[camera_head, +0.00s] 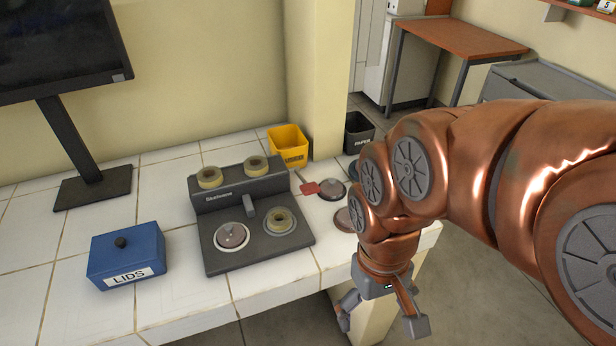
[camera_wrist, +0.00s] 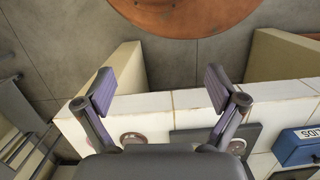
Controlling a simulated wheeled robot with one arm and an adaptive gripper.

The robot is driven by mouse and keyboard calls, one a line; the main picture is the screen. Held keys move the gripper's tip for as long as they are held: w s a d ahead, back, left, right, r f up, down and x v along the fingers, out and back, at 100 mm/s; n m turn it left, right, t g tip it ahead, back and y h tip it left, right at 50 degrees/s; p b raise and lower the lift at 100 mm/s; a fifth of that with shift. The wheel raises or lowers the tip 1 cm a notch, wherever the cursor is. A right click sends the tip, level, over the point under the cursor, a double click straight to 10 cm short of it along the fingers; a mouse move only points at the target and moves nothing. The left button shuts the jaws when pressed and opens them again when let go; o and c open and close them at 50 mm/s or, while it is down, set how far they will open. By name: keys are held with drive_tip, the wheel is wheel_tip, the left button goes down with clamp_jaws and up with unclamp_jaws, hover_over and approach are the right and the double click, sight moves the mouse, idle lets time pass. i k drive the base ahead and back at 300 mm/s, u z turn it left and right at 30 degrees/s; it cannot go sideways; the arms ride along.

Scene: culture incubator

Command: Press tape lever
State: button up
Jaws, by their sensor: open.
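A dark tape machine (camera_head: 262,248) stands on the white tiled counter. A short grey lever (camera_head: 249,205) sticks up at its middle. Two tape rolls sit on its raised back, one at the left (camera_head: 210,177) and one at the right (camera_head: 256,166). A covered dish (camera_head: 231,236) sits in its left seat and another tape roll (camera_head: 280,220) in its right seat. My gripper (camera_head: 381,317) is open and empty, pointing down by the counter's front right edge, apart from the machine. In the wrist view its fingers (camera_wrist: 160,88) are spread; part of the machine (camera_wrist: 190,136) shows beyond them, the lever is not discernible.
A blue LIDS box (camera_head: 126,256) stands left of the machine. A yellow bin (camera_head: 288,145), a red flat piece (camera_head: 310,188) and round dishes (camera_head: 332,192) lie to the right. A monitor (camera_head: 60,50) stands at back left. The counter's front left is clear.

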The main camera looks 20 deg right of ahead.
sight(307, 189)
drive_tip(key=z, duration=0.65)
drive_tip(key=k, duration=1.1)
drive_tip(key=u, duration=1.45)
drive_tip(key=i, duration=0.5)
